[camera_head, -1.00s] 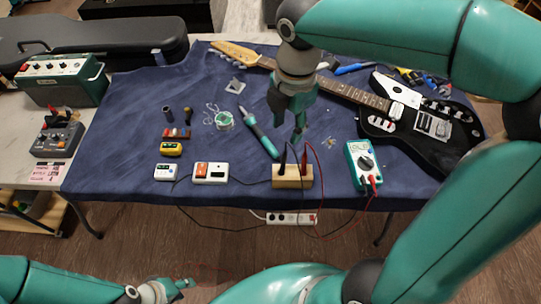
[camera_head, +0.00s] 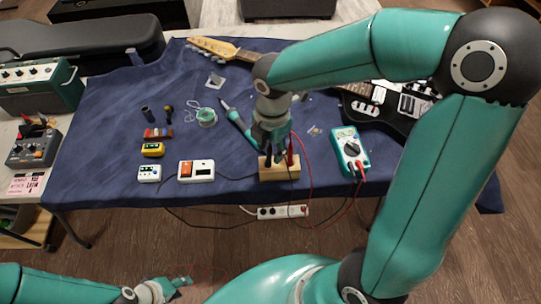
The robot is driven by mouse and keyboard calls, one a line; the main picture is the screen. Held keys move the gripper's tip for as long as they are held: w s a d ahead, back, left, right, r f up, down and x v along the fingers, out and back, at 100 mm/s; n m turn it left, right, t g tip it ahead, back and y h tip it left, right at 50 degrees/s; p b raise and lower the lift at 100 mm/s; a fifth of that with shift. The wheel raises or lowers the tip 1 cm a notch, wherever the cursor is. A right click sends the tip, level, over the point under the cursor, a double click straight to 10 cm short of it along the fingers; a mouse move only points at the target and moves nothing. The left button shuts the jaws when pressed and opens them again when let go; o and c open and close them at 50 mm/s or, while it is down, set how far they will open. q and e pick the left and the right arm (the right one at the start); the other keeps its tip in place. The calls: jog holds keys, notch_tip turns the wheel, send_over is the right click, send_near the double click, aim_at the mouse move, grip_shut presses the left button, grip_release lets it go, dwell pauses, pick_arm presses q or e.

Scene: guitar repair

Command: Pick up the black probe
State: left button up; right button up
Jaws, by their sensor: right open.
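The black probe (camera_head: 268,160) stands in a wooden block (camera_head: 280,174) near the front edge of the blue-covered table. A red probe (camera_head: 290,149) stands beside it to the right in the same block. My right gripper (camera_head: 272,150) is over the block, pointing down, with its fingers at the black probe's upper part. It is open, and it hides much of the probe. I cannot tell whether the fingers touch it. My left gripper (camera_head: 178,283) is low at the bottom left, away from the table; its fingers are too small to judge.
A teal multimeter (camera_head: 349,152) with a red lead stands right of the block. A soldering iron (camera_head: 238,124) lies left of my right gripper. A white-orange device (camera_head: 196,170) is left of the block. A black guitar (camera_head: 375,104) lies behind, partly hidden by my arm.

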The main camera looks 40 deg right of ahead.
aim_at(269, 166)
notch_tip(269, 166, down, 4)
jog(key=shift+w+a+r, duration=0.1)
jog(key=shift+r, duration=0.05)
grip_shut()
jog(key=shift+r, duration=0.15)
